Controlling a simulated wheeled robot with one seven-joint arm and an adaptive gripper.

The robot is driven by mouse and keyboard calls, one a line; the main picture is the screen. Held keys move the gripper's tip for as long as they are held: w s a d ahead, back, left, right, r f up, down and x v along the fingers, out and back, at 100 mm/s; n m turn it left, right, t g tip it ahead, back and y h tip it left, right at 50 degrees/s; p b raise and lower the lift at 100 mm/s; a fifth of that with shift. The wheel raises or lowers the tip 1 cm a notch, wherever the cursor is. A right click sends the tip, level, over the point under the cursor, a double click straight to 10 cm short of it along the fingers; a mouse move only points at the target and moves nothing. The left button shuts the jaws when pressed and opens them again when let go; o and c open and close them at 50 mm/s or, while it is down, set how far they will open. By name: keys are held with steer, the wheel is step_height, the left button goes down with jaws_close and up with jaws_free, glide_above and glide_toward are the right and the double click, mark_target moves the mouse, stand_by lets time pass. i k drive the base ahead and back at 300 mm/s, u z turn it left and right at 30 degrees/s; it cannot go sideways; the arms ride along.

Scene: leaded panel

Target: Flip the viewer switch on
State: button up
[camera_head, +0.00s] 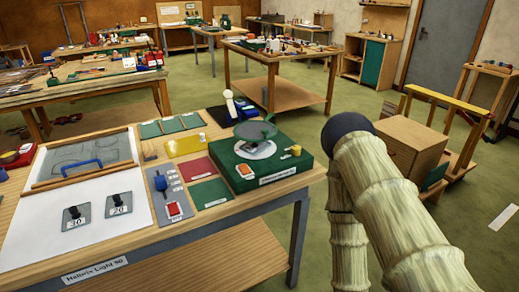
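I cannot tell which way the rocker is set. My arm crosses the right side; my gripper is not in view.
Other benches stand behind. A wooden box (412,147) stands right of my arm. Green floor (310,215) is open between.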

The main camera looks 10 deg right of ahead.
mark_target(244, 170)
steer(key=u, duration=2.05)
steer(key=i, duration=0.6)
steer(key=z, duration=2.5)
